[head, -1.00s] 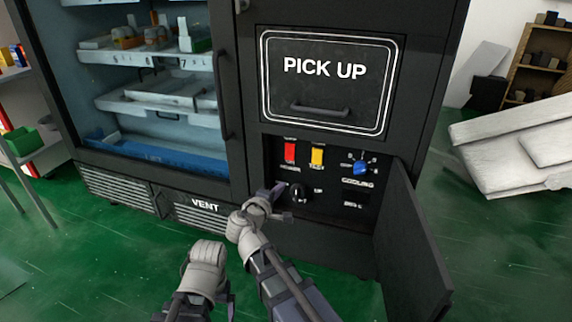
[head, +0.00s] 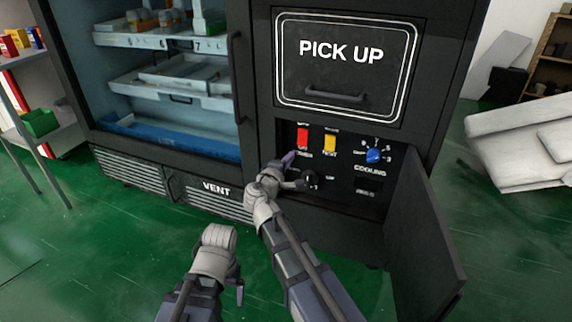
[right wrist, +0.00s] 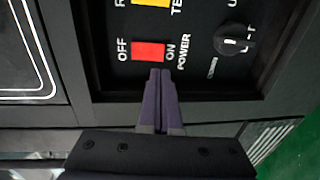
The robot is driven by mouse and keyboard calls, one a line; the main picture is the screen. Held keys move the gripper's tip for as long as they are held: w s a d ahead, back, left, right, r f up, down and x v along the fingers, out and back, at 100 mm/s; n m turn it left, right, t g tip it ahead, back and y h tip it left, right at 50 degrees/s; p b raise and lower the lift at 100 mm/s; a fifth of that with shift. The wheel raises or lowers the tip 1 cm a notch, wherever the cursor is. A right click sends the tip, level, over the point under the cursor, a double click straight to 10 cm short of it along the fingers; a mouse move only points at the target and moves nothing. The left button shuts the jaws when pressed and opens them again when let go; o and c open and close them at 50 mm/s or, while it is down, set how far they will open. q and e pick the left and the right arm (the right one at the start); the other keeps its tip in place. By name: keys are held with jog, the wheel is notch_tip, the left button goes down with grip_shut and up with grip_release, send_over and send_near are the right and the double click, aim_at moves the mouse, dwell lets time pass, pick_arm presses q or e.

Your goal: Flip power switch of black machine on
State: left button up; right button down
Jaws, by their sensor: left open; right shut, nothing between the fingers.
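The black machine (head: 262,60) has an open lower compartment with a control panel. The red power switch (head: 303,139) is at its upper left. In the right wrist view the red switch (right wrist: 148,52) lies between the labels OFF and ON, with POWER beside it. My right gripper (head: 290,158) is shut and empty, just below the switch. In the right wrist view its fingertips (right wrist: 160,73) are close to the ON end; I cannot tell if they touch. The switch's tilt is unclear. My left gripper (head: 239,290) is open and empty, low in front of the machine.
A yellow switch (head: 330,143), a blue cooling knob (head: 374,156) and a black knob (head: 312,181) share the panel. The compartment door (head: 425,225) hangs open at the right. A pick-up hatch (head: 345,75) is above. Green floor is clear at the lower left.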

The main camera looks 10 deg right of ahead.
pick_arm(q)
jog(key=shift+f+b, duration=0.45)
jog(key=shift+f, duration=0.15)
pick_arm(e)
jog(key=x, duration=0.8)
jog(key=shift+w+d, duration=0.2)
jog(key=shift+f, duration=0.1)
jog(key=shift+w+d+f, duration=0.15)
jog(key=shift+w+f, duration=0.05)
jog(key=shift+w, duration=0.1)
jog(key=shift+r, duration=0.15)
jog(key=shift+s, duration=0.35)
pick_arm(q)
jog(key=shift+s+a+f+b, duration=0.25)
jog(key=shift+a+f+b, duration=0.75)
jog(key=shift+f+b, duration=0.15)
pick_arm(e)
send_near(301, 144)
jog(key=s+a+f, duration=0.3)
jog(key=s, duration=0.2)
jog(key=shift+s+a, duration=0.3)
pick_arm(q)
jog(key=shift+r, duration=0.1)
